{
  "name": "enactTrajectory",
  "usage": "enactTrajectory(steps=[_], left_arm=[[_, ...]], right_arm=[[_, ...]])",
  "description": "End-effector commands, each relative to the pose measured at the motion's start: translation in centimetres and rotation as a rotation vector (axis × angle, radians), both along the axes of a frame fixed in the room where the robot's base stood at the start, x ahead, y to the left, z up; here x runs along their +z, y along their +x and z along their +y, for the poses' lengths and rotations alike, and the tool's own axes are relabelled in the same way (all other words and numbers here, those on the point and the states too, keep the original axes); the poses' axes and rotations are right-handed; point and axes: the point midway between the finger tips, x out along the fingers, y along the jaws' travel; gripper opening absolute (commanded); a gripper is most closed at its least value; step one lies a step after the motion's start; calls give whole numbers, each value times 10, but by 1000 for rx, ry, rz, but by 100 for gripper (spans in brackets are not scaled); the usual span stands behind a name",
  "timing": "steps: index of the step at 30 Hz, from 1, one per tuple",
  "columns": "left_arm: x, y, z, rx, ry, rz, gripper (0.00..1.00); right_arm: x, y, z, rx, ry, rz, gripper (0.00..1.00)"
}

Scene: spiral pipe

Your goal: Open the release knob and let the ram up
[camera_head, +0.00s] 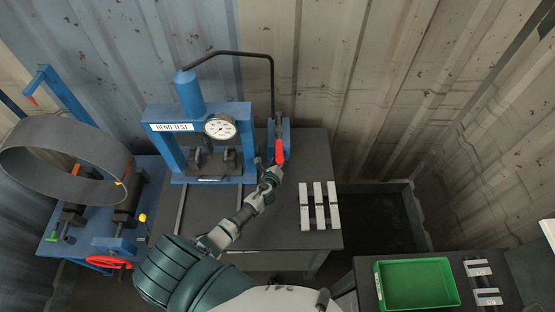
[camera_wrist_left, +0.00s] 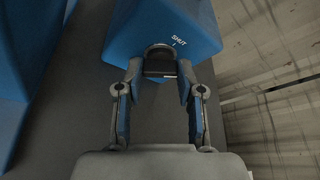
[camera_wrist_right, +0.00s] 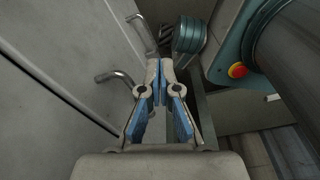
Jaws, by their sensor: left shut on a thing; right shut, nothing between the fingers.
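The blue bend-test press (camera_head: 163,140) stands on the dark bench, with its blue ram cylinder (camera_head: 191,94) on top and a round gauge (camera_head: 220,127) at its front. A black hose (camera_head: 272,85) runs from the cylinder to the blue pump unit (camera_head: 271,137), which has a red handle (camera_head: 279,151). My left gripper (camera_head: 272,178) is at the pump's front. In the left wrist view its fingers (camera_wrist_left: 160,82) are shut on the dark round release knob (camera_wrist_left: 159,53), under a "SHUT" label (camera_wrist_left: 178,41). My right gripper (camera_wrist_right: 160,68) is shut and empty, away from the press.
Several pale metal bars (camera_head: 319,205) lie on the bench right of my left gripper. A green tray (camera_head: 417,284) is on a lower-right table. A large grey ring (camera_head: 60,137) sits on a blue roller machine at left. Hook-shaped metal handles (camera_wrist_right: 115,76) are near my right gripper.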

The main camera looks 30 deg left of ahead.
Motion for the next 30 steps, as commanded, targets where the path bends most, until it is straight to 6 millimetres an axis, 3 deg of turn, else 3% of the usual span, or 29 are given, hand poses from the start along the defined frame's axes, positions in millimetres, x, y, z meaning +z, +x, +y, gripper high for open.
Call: enactTrajectory(steps=[15,30], left_arm=[[-5,-2,-4,-1,387,250,2],[-5,-2,-5,-1,557,355,2]], right_arm=[[4,0,0,0,0,0,0],[4,0,0,0,0,0,0]])
